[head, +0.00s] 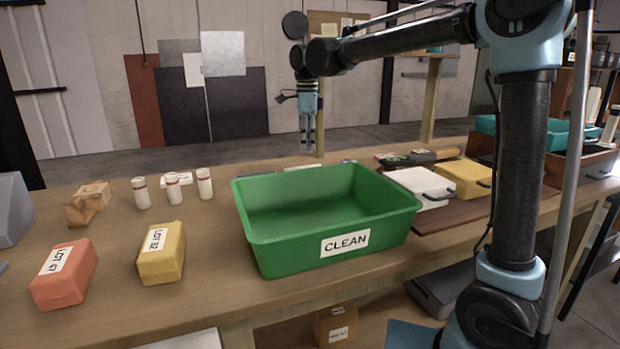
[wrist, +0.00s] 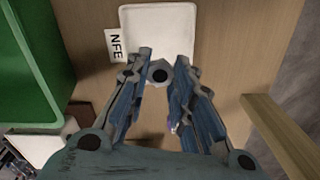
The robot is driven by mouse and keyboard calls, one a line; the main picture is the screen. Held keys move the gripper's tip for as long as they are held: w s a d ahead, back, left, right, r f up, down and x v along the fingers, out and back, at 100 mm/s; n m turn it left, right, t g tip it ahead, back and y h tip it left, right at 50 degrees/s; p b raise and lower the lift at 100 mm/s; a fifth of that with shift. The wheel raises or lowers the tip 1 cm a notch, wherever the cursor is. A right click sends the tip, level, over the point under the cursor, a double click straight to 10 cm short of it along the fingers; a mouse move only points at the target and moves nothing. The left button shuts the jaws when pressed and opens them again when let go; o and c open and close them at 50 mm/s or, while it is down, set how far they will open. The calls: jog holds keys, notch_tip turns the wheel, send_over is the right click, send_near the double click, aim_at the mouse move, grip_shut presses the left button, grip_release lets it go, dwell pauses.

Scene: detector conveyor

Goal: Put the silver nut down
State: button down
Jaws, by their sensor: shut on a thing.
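My gripper (head: 306,146) hangs pointing down beyond the far rim of the green bin in the head view. In the wrist view my gripper (wrist: 160,74) is shut on the silver nut (wrist: 159,72), a small grey ring between the fingertips. A white square tray (wrist: 172,22) lies under and just ahead of the fingertips, with a label partly reading "NFE" on its left. In the head view the nut is too small to make out. The gap between nut and tray cannot be told.
The green bin (head: 290,256) marked CLEAN stands in front of my gripper. Orange (head: 62,275) and yellow (head: 162,255) lot boxes and several white bottles (head: 172,188) stand to the left.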

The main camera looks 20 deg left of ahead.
jog(key=shift+f, duration=4.75)
jog(key=shift+f, duration=0.1)
jog(key=c, duration=1.4)
grip_release()
notch_tip(320, 180, up, 12)
jog(key=shift+r, duration=0.15)
jog(key=shift+s+d, duration=0.1)
